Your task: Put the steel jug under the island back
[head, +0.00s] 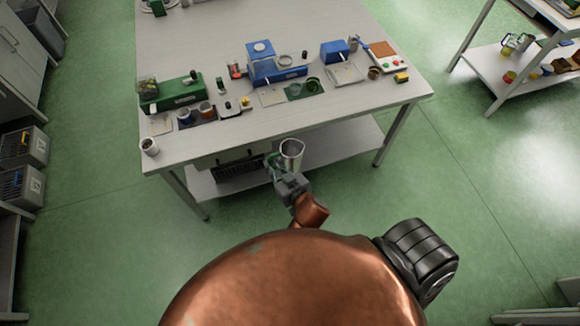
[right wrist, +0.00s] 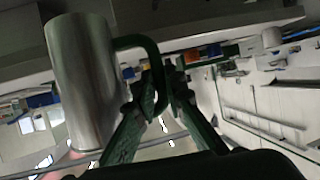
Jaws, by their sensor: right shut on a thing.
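The steel jug (head: 291,155) is a shiny cylinder with a green handle, roughly upright, its open mouth showing in the head view. It also shows large at left in the right wrist view (right wrist: 82,85). My right gripper (head: 273,163) is shut on the jug's green handle; its fingers (right wrist: 163,85) meet at the handle in the wrist view. The island's lower shelf (head: 340,147) shows behind and below the jug. My left gripper is out of view.
A dark crate (head: 238,170) stands on the lower shelf, left of the jug. The shelf right of the jug looks bare. Island legs (head: 391,138) stand at both front corners. Green and blue machines and small items crowd the island top.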

